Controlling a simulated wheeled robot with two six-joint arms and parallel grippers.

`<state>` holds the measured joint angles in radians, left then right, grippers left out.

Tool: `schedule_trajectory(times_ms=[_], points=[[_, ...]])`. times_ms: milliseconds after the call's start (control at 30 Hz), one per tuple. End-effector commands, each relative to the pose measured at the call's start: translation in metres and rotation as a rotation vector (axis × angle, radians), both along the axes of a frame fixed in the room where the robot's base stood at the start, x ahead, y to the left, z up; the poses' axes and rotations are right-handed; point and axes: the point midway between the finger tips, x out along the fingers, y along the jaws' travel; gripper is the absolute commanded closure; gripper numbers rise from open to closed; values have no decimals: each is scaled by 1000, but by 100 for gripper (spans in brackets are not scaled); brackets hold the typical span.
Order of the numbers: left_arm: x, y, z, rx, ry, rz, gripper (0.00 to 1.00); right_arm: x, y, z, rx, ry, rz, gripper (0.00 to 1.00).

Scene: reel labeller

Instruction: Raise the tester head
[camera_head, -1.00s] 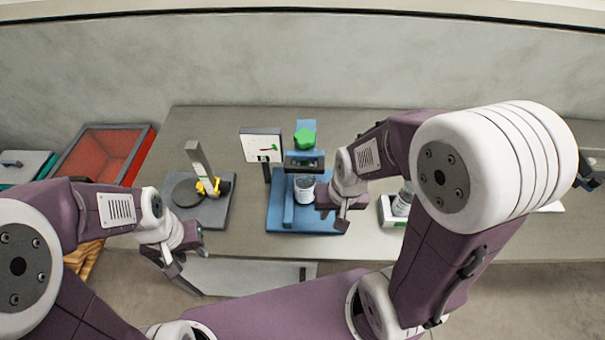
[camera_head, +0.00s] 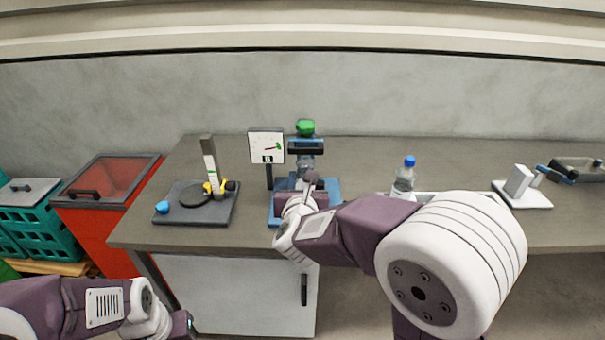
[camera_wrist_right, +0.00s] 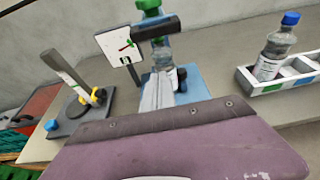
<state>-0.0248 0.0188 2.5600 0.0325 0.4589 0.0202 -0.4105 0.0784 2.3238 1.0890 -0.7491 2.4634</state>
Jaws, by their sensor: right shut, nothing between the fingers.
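The tester stands mid-table on a blue base (camera_head: 275,215), with a dark head (camera_head: 305,147) and a green knob (camera_head: 305,128) on top. In the right wrist view the head (camera_wrist_right: 158,28) sits above a clear container (camera_wrist_right: 163,50). My right gripper (camera_head: 312,180) is shut and empty, in front of the tester below its head, and hides much of the base. I cannot tell whether it touches the tester. My left gripper (camera_head: 183,325) is low at the bottom edge, away from the table; its fingers are not clear.
A dial panel (camera_head: 267,145) stands left of the tester head. Further left is a dark plate (camera_head: 215,215) with an upright post. A blue-capped bottle (camera_head: 404,178) stands to the right, with a white stand (camera_head: 525,198) beyond. A red bin (camera_head: 95,240) stands left of the table.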

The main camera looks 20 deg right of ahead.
Motion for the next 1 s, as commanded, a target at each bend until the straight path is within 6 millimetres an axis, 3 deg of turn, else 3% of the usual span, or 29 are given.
schedule_trajectory(times_ms=[200,333,767,833,1000], points=[[0,0,1,0,0,0,64,1,0,0,-3,2,2,100],[0,0,1,0,0,0,64,12,-4,-4,-5,4,1,100],[0,0,10,0,0,0,64,94,-28,-34,-5,6,2,100],[0,0,25,0,0,0,64,92,-26,-10,-3,0,4,100],[0,0,36,0,0,0,64,91,-26,5,-4,3,6,100]])
